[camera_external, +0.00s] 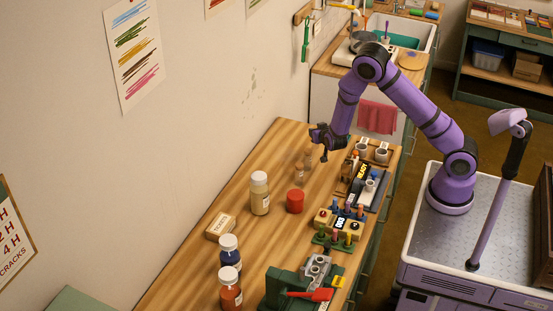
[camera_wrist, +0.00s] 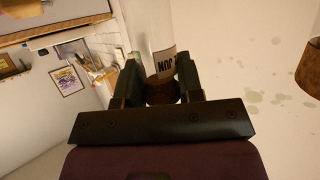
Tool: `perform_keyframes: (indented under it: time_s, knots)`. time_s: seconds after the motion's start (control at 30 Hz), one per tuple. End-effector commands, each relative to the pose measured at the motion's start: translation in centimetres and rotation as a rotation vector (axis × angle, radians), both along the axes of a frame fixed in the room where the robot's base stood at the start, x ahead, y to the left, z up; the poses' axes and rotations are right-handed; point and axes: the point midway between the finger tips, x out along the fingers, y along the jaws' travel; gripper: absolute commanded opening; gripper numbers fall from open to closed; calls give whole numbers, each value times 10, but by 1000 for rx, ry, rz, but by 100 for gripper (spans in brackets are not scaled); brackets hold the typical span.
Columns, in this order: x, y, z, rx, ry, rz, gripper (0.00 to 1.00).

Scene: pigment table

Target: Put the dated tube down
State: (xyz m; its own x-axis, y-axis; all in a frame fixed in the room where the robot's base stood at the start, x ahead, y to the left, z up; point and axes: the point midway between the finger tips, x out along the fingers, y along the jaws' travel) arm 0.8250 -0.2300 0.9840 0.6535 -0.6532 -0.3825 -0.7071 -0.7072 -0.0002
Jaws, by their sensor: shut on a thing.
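My gripper (camera_external: 320,136) is above the far part of the wooden table, near the wall. In the wrist view my gripper (camera_wrist: 160,92) is shut on a clear glass tube (camera_wrist: 158,25) with a brown stopper and a white label in dark letters, only partly readable. The tube's far end runs out of the picture. In the external view a small clear tube (camera_external: 308,156) shows just below and left of the jaws; I cannot tell whether it is the held one. Another small brown-stoppered tube (camera_external: 299,174) stands on the table nearby.
A tan jar (camera_external: 260,194) and red pot (camera_external: 295,201) stand nearer. A small box (camera_external: 220,226), blue bottle (camera_external: 229,252) and green vise (camera_external: 290,286) stand at the near end. Bare wood (camera_external: 262,150) lies along the wall.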

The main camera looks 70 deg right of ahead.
Motion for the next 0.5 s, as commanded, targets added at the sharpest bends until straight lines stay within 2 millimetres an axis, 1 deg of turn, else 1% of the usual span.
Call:
perform_keyframes:
  time_s: [0.07, 0.33, 0.5]
  knots:
    - [0, 0, -6, -1, 2, 0, 12]
    - [0, 0, -39, -1, 2, 0, 12]
    - [0, 0, -41, 0, 0, 0, 12]
